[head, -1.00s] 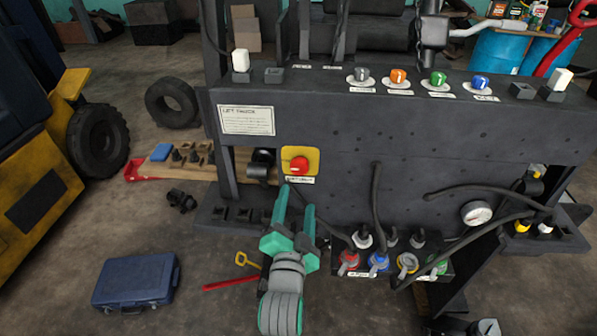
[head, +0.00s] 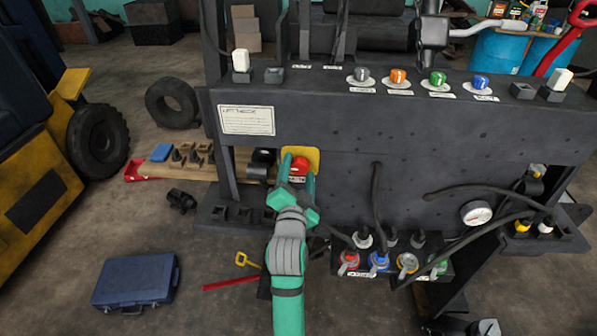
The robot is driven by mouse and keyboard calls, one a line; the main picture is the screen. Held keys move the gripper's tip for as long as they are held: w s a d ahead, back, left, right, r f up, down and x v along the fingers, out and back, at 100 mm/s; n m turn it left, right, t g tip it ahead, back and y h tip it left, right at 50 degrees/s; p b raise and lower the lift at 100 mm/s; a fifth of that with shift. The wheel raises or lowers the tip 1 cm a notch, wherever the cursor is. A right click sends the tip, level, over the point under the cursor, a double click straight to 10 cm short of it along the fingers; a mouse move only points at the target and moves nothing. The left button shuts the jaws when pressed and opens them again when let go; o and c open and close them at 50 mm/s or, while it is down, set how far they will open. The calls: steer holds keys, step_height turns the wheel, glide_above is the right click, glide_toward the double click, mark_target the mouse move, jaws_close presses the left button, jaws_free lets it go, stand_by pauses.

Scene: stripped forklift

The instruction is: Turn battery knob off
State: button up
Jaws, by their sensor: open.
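The battery knob (head: 300,165) is red and sits on a yellow square plate (head: 313,153) on the forklift's dark front panel. My gripper (head: 299,170) is open, with its green fingers on either side of the knob in the head view. Whether the fingers touch the knob cannot be told. The lower part of the yellow plate and the label under the knob are partly hidden by my gripper.
A black cylindrical part (head: 262,163) sits just left of the yellow plate. Black cables and several coloured connectors (head: 378,262) are at the lower right. A pressure gauge (head: 476,213) is farther right. A blue case (head: 136,280) lies on the floor.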

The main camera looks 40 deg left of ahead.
steer(key=c, duration=1.1)
steer(key=shift+o, duration=0.2)
steer(key=shift+n, duration=0.3)
steer(key=n, duration=0.3)
steer(key=shift+w+n, duration=0.1)
steer(key=shift+n, duration=0.2)
steer(key=n, duration=0.9)
steer(key=shift+n, duration=2.3)
